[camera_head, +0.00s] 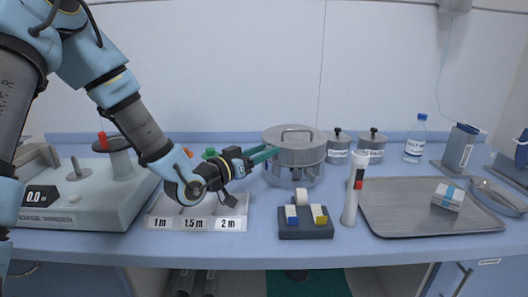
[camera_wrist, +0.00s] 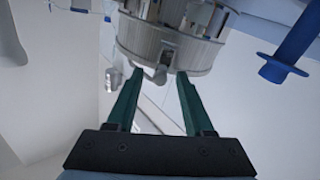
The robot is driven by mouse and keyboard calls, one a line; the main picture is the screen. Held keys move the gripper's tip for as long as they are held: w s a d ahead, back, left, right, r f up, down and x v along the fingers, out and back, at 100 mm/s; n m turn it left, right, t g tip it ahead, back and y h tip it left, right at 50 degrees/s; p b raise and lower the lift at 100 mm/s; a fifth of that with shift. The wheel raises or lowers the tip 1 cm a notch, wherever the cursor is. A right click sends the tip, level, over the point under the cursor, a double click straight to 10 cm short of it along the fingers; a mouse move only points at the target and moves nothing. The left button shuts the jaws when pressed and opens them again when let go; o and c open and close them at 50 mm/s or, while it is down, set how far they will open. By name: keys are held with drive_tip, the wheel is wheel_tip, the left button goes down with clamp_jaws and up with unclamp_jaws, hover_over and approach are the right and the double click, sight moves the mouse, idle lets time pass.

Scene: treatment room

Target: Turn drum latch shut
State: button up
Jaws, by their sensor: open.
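A round metal drum (camera_head: 296,158) with a lid and a top handle stands on the blue counter, near the middle. In the wrist view the drum (camera_wrist: 180,48) fills the upper middle, and a small metal latch (camera_wrist: 158,73) sticks out from its side. My gripper (camera_head: 270,152) reaches the drum's left side from the left. In the wrist view its two green fingers (camera_wrist: 160,75) are apart, with the latch in the gap at the tips. I cannot tell whether a finger touches it.
A clear divided box (camera_head: 195,224) marked 1 m, 1.5 m and 2 m sits below my wrist. A dark block with small vials (camera_head: 306,230), a white tube (camera_head: 352,205) and a metal tray (camera_head: 415,218) stand in front and to the right. Two lidded pots (camera_head: 371,148) stand right of the drum.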

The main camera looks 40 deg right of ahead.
drive_tip(key=shift+a, duration=0.1)
drive_tip(key=s+a+b, duration=0.1)
drive_tip(key=a+b, duration=0.2)
drive_tip(key=a, duration=0.7)
drive_tip(key=shift+a, duration=0.35)
drive_tip(key=shift+f, duration=0.1)
